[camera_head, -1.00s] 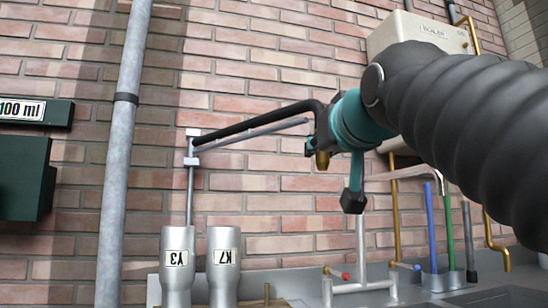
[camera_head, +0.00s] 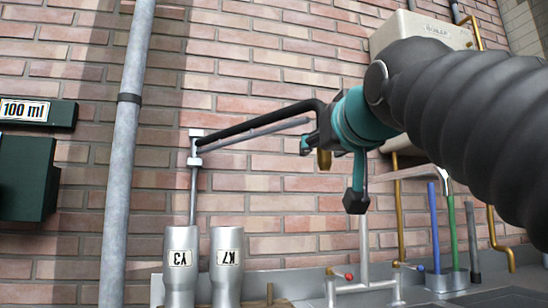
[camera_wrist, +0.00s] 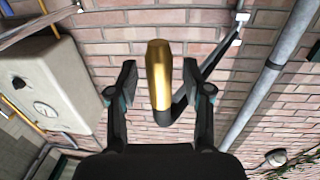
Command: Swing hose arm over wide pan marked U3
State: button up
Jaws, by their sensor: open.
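The hose arm (camera_head: 255,124) is a black pipe with a thin grey rod beside it. It runs right from a wall bracket on an upright rod and ends in a brass nozzle (camera_head: 323,160) pointing down. My gripper (camera_head: 331,172), teal and black, is at the nozzle end. In the wrist view the brass nozzle (camera_wrist: 159,75) stands between my two spread fingers (camera_wrist: 160,88), with visible gaps on both sides. The black pipe (camera_wrist: 180,103) passes behind it. No pan marked U3 shows in either view.
Silver cans marked Y3 (camera_head: 179,280) and K7 (camera_head: 226,280) stand below the bracket. A grey vertical pipe (camera_head: 122,150) is at left, near a dark green box (camera_head: 25,180). A cream boiler (camera_head: 410,38), brass pipes and coloured rods are at right.

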jog(key=s, duration=1.1)
jog(key=shift+s+d, duration=0.3)
jog(key=shift+d, duration=0.1)
